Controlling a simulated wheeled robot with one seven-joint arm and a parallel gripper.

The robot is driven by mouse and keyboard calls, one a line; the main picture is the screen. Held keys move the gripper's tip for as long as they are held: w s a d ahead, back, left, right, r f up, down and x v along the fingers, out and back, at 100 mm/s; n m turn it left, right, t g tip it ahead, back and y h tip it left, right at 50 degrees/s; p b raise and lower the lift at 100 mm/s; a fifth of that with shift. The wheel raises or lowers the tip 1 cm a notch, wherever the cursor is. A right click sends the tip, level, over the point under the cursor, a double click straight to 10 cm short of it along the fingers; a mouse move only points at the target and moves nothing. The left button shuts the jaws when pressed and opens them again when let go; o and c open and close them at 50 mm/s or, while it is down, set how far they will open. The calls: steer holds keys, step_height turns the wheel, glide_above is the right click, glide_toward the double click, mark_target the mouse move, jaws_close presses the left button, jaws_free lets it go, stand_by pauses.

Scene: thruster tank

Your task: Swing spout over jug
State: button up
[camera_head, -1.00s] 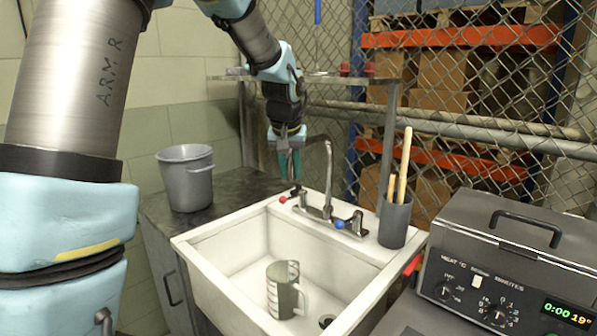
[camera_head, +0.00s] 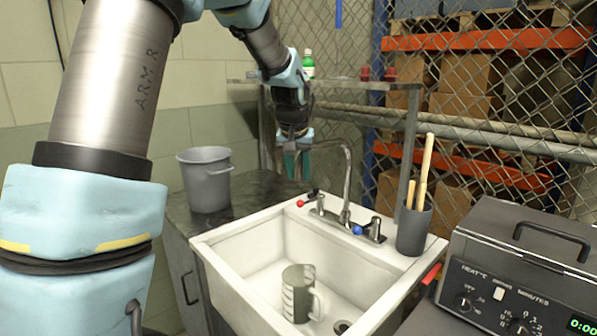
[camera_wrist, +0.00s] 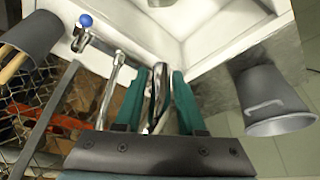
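The chrome spout (camera_head: 347,170) rises from the tap at the back of the white sink and bends left toward my gripper (camera_head: 297,165), left of the tap. In the wrist view, the spout's end (camera_wrist: 158,95) lies between the two green fingers of my gripper (camera_wrist: 160,75). The fingers stand apart around it; whether they touch it is hard to tell. The grey measuring jug (camera_head: 298,293) stands upright in the sink basin, its handle to the right. The spout's end is behind and above the jug, toward the back left, not over it.
The sink rim (camera_head: 225,262) surrounds the basin. Tap handles with red and blue knobs (camera_head: 357,230) flank the spout. A grey pot (camera_head: 205,180) stands on the left counter. A holder with sticks (camera_head: 413,230) and a heater bath (camera_head: 520,262) are at right. A shelf post stands behind.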

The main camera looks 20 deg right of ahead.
steer(key=shift+o, duration=1.2)
steer(key=b+v, duration=0.2)
steer(key=v, duration=0.8)
steer(key=shift+r+b, duration=0.35)
steer(key=shift+r, duration=0.05)
steer(key=shift+s+a, duration=0.1)
steer(key=shift+s, duration=0.05)
steer(key=s+a+f+n+g+y, duration=0.15)
steer(key=s+a+f, duration=0.25)
steer(key=a+f, duration=1)
steer(key=s+a+f+n, duration=0.2)
steer(key=s+a+f, duration=0.5)
steer(key=s+a, duration=0.4)
steer(key=shift+f+n+g, duration=0.35)
steer(key=shift+f+g, duration=0.05)
steer(key=shift+g, duration=0.05)
